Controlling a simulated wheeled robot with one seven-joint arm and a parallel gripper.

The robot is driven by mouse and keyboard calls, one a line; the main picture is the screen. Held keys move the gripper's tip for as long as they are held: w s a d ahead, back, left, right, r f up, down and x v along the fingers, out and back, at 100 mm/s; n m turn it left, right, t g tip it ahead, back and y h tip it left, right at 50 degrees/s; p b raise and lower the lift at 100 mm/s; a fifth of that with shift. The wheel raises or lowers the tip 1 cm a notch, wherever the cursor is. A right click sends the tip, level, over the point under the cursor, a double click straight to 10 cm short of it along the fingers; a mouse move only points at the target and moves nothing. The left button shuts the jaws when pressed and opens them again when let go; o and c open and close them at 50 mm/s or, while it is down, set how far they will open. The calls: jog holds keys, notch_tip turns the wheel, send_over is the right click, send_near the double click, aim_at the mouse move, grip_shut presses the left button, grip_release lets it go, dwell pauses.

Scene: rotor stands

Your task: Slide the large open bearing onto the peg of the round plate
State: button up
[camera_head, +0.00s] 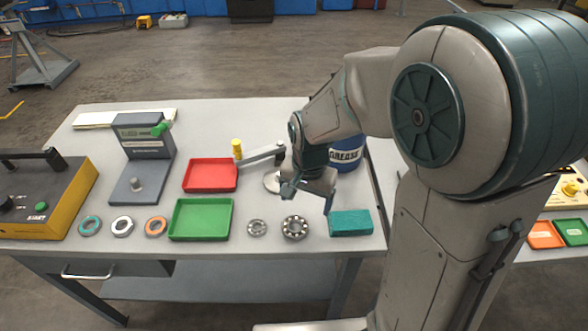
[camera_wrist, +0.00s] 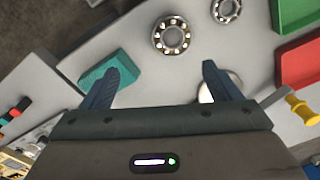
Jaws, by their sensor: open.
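The large open bearing (camera_head: 295,227), a steel ring with visible balls, lies flat near the table's front edge. It also shows in the wrist view (camera_wrist: 171,35), beyond my fingertips. The round plate (camera_head: 271,182) is light grey and mostly hidden behind my gripper. In the wrist view only a sliver of the plate (camera_wrist: 205,96) shows behind the right finger. Its peg cannot be made out. My gripper (camera_head: 309,198) is open and empty above the table, behind the large bearing. Both its fingers show in the wrist view (camera_wrist: 160,70).
A smaller open bearing (camera_head: 257,228) lies left of the large one, and a teal block (camera_head: 350,223) lies right. Three coloured rings lie farther left.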

aim_at(295, 229)
jog(key=shift+m+g, duration=0.3)
jog(key=shift+m, duration=0.3)
jog(key=f+b, duration=0.2)
jog(key=f, duration=0.1)
jog(key=w+a+f+b, duration=0.1)
jog(key=f+b, duration=0.1)
jog(key=f, duration=0.2)
jog(key=a+f+b, duration=0.1)
jog(key=f+b, duration=0.1)
jog(key=f, duration=0.2)
jog(key=shift+w+a+f+b, duration=0.15)
jog(key=shift+b, duration=0.25)
jog(key=c, duration=0.9)
